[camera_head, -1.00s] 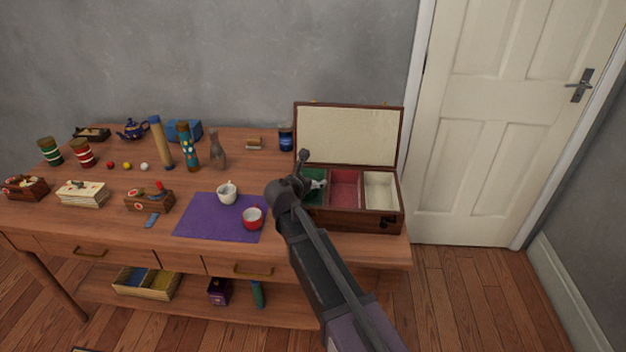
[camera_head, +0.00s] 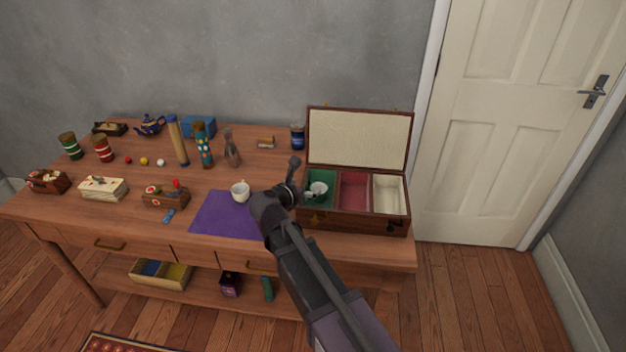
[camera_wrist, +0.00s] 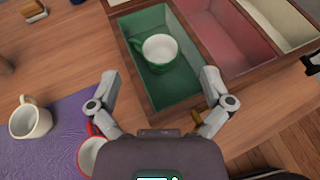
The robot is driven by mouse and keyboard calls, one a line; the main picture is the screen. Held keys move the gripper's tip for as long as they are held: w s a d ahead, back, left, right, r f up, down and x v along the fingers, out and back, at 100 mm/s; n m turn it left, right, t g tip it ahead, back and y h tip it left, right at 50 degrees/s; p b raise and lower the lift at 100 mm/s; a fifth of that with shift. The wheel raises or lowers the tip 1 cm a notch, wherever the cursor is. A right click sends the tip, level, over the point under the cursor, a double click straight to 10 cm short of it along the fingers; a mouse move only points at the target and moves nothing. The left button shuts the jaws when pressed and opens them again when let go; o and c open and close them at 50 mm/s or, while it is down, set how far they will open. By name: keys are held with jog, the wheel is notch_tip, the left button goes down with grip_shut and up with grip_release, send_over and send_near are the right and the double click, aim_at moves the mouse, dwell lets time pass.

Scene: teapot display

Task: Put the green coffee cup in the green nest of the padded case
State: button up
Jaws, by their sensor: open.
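The green coffee cup (camera_wrist: 158,52), green outside and white inside, sits upright in the green nest (camera_wrist: 151,95) of the padded case (camera_head: 355,219). Its handle points to the upper left in the wrist view. The head view also shows the cup (camera_head: 318,189) in the leftmost compartment. My gripper (camera_wrist: 160,80) is open and empty, its two fingers spread apart on the near side of the cup and clear of it. In the head view, my gripper (camera_head: 294,188) is just left of the case.
The case lid stands open; its red (camera_head: 354,192) and cream (camera_head: 388,195) nests look empty. A purple mat (camera_head: 220,218) lies left with a white cup (camera_head: 240,191). A red cup (camera_wrist: 91,155) is partly hidden under my gripper. Bottles and small items fill the table's left.

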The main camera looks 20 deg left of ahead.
jog(key=shift+s+a+r, duration=0.1)
jog(key=shift+s+r, duration=0.1)
jog(key=shift+s, duration=0.3)
dwell(0.3)
